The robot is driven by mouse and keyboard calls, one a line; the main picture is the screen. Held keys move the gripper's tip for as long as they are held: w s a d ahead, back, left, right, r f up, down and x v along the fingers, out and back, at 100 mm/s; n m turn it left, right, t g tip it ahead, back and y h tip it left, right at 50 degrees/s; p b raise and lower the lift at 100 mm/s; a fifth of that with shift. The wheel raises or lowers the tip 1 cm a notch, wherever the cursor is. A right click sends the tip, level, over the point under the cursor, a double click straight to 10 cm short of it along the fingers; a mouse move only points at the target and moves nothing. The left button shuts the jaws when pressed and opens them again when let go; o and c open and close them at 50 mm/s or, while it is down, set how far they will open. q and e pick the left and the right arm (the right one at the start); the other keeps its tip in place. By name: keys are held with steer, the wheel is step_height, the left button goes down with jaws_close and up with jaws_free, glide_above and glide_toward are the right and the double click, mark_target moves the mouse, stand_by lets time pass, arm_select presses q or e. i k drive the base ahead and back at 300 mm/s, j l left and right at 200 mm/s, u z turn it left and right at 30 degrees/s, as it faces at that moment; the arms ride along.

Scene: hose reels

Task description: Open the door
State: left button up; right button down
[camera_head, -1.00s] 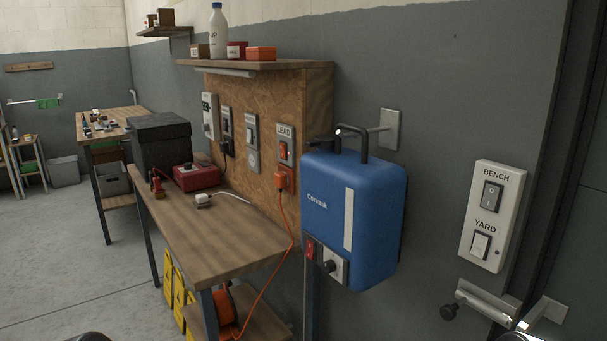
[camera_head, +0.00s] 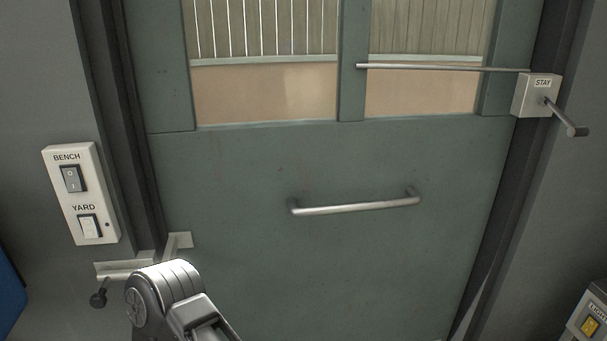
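The grey-green door (camera_head: 330,260) fills the middle of the head view and appears to sit closed in its dark frame. It has two glazed panes at the top and a horizontal metal pull handle (camera_head: 355,207) across its middle. At its left edge is a metal bolt (camera_head: 125,268) with a dark knob (camera_head: 99,299), beside a bracket (camera_head: 178,243); my arm partly covers this area. A box marked STAY (camera_head: 535,95) at upper right carries a long rod across the pane and a lever (camera_head: 567,118). A grey link of my arm shows at bottom left; neither gripper is visible.
A white switch plate marked BENCH and YARD (camera_head: 82,195) is on the wall left of the door. A blue edge (camera_head: 10,295) shows at far left. The space in front of the handle looks clear.

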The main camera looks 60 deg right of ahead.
mark_target(350, 226)
steer(key=z, duration=2.55)
steer(key=l+z, duration=0.35)
steer(key=k+j, duration=0.05)
steer(key=j, duration=0.05)
